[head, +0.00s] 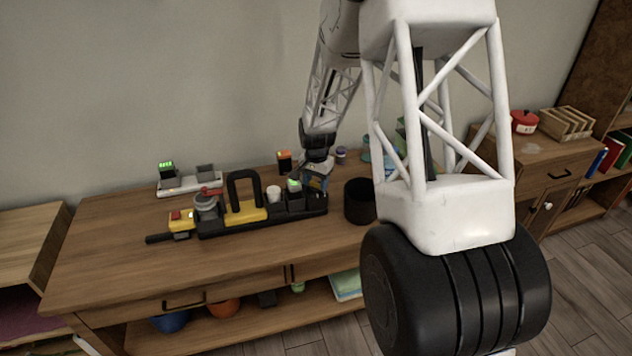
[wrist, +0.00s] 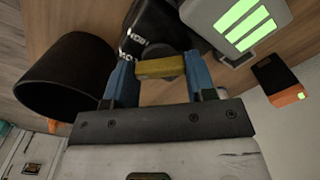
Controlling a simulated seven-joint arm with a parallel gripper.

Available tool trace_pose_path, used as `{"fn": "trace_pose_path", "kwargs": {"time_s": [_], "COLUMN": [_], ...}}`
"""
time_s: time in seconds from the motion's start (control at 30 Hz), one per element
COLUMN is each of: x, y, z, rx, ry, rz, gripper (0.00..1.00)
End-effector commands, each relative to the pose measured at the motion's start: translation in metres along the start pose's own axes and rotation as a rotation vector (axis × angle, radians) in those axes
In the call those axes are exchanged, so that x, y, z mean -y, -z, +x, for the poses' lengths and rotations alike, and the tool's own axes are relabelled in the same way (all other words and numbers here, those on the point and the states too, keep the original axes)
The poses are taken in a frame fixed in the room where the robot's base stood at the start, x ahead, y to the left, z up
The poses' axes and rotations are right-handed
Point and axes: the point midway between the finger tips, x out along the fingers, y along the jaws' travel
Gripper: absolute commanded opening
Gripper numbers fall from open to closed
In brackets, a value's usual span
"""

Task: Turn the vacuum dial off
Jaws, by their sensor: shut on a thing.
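The vacuum dial (wrist: 160,67) shows in the wrist view as a short yellow bar on a dark round base. It lies between the blue fingers of my gripper (wrist: 160,62), which are shut on it. In the head view my gripper (head: 317,183) reaches down at the right end of a long black unit (head: 245,223) on the table. This unit has a large black handle (head: 244,190) on a yellow block. The dial is hidden behind the fingers in the head view, so its setting cannot be read there.
A black cylindrical bin (head: 360,201) stands close right of the gripper. A green-lit block (head: 294,186) sits close left of it. A black and orange box (head: 284,161) stands behind. A charger (head: 190,181) is at the back left. The wooden table front (head: 130,265) is clear.

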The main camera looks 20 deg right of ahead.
Motion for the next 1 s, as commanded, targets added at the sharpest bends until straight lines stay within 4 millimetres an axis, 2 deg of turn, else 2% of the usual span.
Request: {"fn": "trace_pose_path", "kwargs": {"time_s": [0.37, 1.0], "x": [-0.0002, -0.0004], "y": [0.0002, 0.0002], "z": [-0.0006, -0.0002], "rx": [0.000, 0.000], "ry": [0.001, 0.005], "rz": [-0.145, -0.654], "gripper": [0.27, 0.27]}}
